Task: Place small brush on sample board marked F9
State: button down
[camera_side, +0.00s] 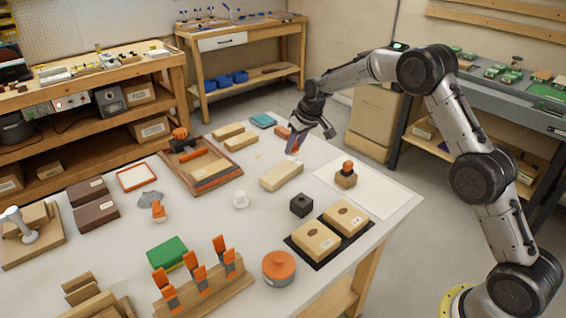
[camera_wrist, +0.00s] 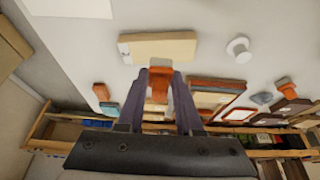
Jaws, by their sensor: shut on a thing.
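My gripper (camera_side: 297,143) is shut on a small orange-handled brush, held above the bench toward its far right side. In the wrist view the orange handle of the brush (camera_wrist: 160,84) shows between the two fingers (camera_wrist: 160,90); its bristles cannot be made out. A pale wooden board (camera_side: 282,175) with a small label lies on the bench in front of the gripper; it also shows just beyond the fingertips in the wrist view (camera_wrist: 160,46). Two pale boards with brown spots and labels (camera_side: 316,241) lie on a black mat. I cannot read F9 on any label.
A black cube (camera_side: 301,205), white spool (camera_side: 240,201), orange-lidded pot (camera_side: 279,268) and rack of orange-handled brushes (camera_side: 205,283) stand nearby. Dark boards (camera_side: 95,214) and a wooden tray (camera_side: 222,178) lie left.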

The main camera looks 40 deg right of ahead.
send_over(280, 169)
jog(key=s, duration=0.1)
jog(key=f, duration=0.6)
jog(key=shift+s+f, duration=0.2)
jog(key=shift+f, duration=1.45)
jog(key=shift+f, duration=0.2)
jog(key=c, duration=0.6)
grip_release()
jog(key=shift+r, duration=0.1)
jog(key=shift+r, duration=0.25)
jog(key=v, duration=1.1)
jog(key=shift+s+r, duration=0.25)
